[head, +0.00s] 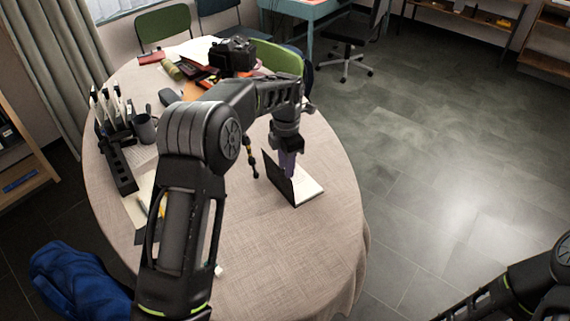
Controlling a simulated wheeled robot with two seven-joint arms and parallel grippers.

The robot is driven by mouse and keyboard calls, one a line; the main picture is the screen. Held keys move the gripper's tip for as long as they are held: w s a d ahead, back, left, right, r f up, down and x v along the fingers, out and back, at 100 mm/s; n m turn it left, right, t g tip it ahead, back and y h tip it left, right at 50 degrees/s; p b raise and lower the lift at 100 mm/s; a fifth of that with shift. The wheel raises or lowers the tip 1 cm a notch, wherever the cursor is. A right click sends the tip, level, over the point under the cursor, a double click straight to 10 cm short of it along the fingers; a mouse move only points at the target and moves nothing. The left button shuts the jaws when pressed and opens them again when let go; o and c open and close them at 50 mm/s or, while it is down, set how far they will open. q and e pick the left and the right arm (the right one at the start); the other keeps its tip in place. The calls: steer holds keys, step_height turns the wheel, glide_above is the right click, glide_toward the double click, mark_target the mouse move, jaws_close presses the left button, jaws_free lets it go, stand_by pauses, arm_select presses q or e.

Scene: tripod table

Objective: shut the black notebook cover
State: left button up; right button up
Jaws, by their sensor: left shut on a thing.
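The black notebook (308,186) lies open on the round table, right of the middle, with its white pages facing up. Its black cover (275,178) stands raised, nearly upright, along the left side of the pages. My left gripper (289,170) points down at the notebook from above, its purplish fingers shut on the cover near its upper edge. The fingers and wrist hide part of the cover and pages. Of my right arm only links show at the bottom right; its gripper is out of view.
The round table (270,260) has a beige cloth, clear in front of the notebook. A black camera (232,55) and papers crowd the back. A grey mug (144,127) and an upright rack (115,115) stand at the left.

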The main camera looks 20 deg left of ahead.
arm_select(q)
steer(key=shift+w+d+p, duration=0.3)
steer(key=shift+w+d, duration=0.3)
steer(key=shift+w, duration=0.1)
steer(key=shift+w, duration=0.1)
steer(key=shift+w+d+f+p, duration=0.1)
steer(key=shift+w+d+p, duration=0.4)
steer(key=shift+w+d, duration=0.25)
steer(key=shift+d, duration=0.1)
steer(key=shift+w+d+f+p, duration=0.3)
steer(key=shift+w+d+p, duration=0.1)
steer(key=shift+w+d, duration=0.3)
steer(key=shift+w, duration=0.1)
